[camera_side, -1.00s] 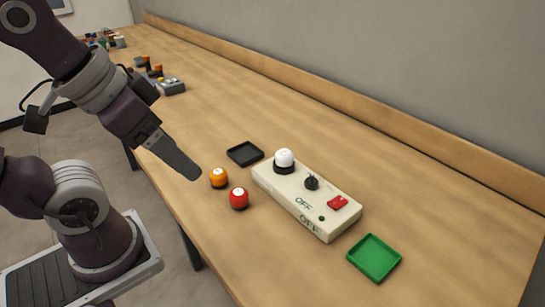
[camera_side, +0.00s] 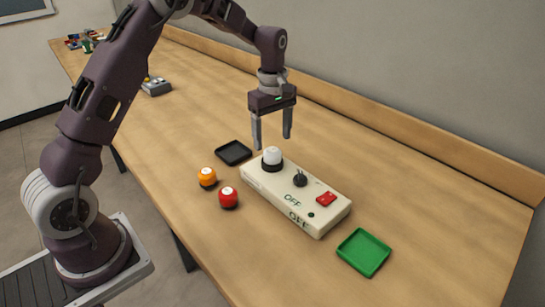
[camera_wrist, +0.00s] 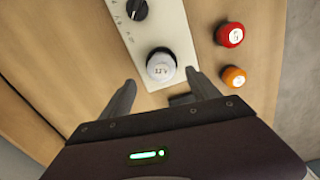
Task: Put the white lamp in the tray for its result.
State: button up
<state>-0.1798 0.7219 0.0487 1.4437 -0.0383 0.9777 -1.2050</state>
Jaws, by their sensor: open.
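The white lamp (camera_side: 272,157) sits upright in a black socket at the far left end of a cream control box (camera_side: 300,218). In the wrist view the lamp (camera_wrist: 161,66) shows just ahead of the fingertips, with small dark marks on its top. My gripper (camera_side: 272,143) is open and empty, pointing down above the lamp and apart from it; its two fingers also show in the wrist view (camera_wrist: 162,84). A black tray (camera_side: 234,152) lies left of the box and a green tray (camera_side: 364,252) lies off its right end. Both trays look empty.
An orange lamp (camera_side: 207,177) and a red lamp (camera_side: 228,197) stand in front of the box. The box carries a black knob (camera_side: 300,178), a red switch (camera_side: 326,198) and "OFF" lettering. A wall borders the back of the table.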

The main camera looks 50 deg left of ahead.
aim_at(272, 149)
jog(key=f, duration=0.4)
jog(key=shift+s, duration=0.2)
jog(key=shift+r, duration=0.1)
grip_shut()
notch_tip(272, 149, up, 10)
jog(key=w+d+f+m, duration=0.2)
jog(key=d+m, duration=0.4)
jog(key=d, duration=0.8)
jog(key=s+d+f+m, duration=0.25)
jog(key=d+m, duration=0.45)
jog(key=d, duration=1.1)
jog(key=shift+m, duration=0.3)
jog(key=f, duration=0.3)
jog(key=s+f, duration=0.1)
jog(key=f, duration=0.6)
jog(key=shift+s+d, duration=0.15)
jog(key=shift+d, duration=0.05)
